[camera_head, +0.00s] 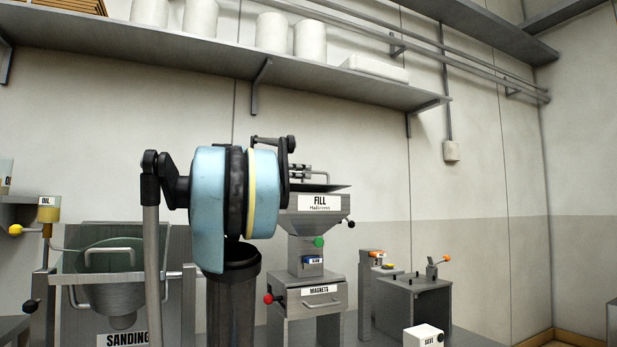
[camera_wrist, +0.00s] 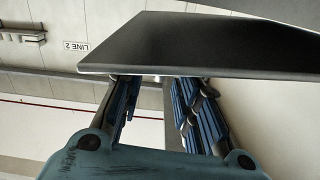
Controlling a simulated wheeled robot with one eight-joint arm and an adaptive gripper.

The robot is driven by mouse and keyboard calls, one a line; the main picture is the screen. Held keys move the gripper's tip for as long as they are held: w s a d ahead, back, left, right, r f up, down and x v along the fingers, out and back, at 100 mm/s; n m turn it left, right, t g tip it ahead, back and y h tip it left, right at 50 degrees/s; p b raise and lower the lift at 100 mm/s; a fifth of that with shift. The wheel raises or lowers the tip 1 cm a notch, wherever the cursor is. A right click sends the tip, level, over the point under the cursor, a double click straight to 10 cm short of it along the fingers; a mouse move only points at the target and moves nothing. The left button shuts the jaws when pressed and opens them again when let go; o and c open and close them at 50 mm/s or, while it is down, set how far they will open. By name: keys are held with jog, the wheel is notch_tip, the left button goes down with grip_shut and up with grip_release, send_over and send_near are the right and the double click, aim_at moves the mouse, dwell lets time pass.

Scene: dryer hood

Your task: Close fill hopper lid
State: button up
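The fill hopper (camera_head: 319,203) is a grey funnel-shaped bin with a FILL label, right of centre in the head view. A dark, thin plate, which looks like its lid (camera_head: 328,187), shows at its top; my arm hides its left part, and I cannot tell how far it is open. In the wrist view a dark flat plate, probably this lid (camera_wrist: 200,45), spans the upper middle. My gripper (camera_wrist: 157,79) has its two blue-padded fingers apart, with their tips at the plate's near edge. I cannot tell whether they touch it. Nothing shows held between them.
A long shelf (camera_head: 200,55) with white canisters runs above the hopper. A magnets drawer unit (camera_head: 322,299) with a red knob stands under it. A sanding machine (camera_head: 112,285) is at the left. A small grey bench unit (camera_head: 418,300) stands at the right, beside open wall.

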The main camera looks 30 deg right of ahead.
jog(key=shift+s+d, duration=0.15)
jog(key=shift+d, duration=0.85)
jog(key=shift+s+d, duration=0.15)
jog(key=shift+d, duration=0.8)
grip_shut()
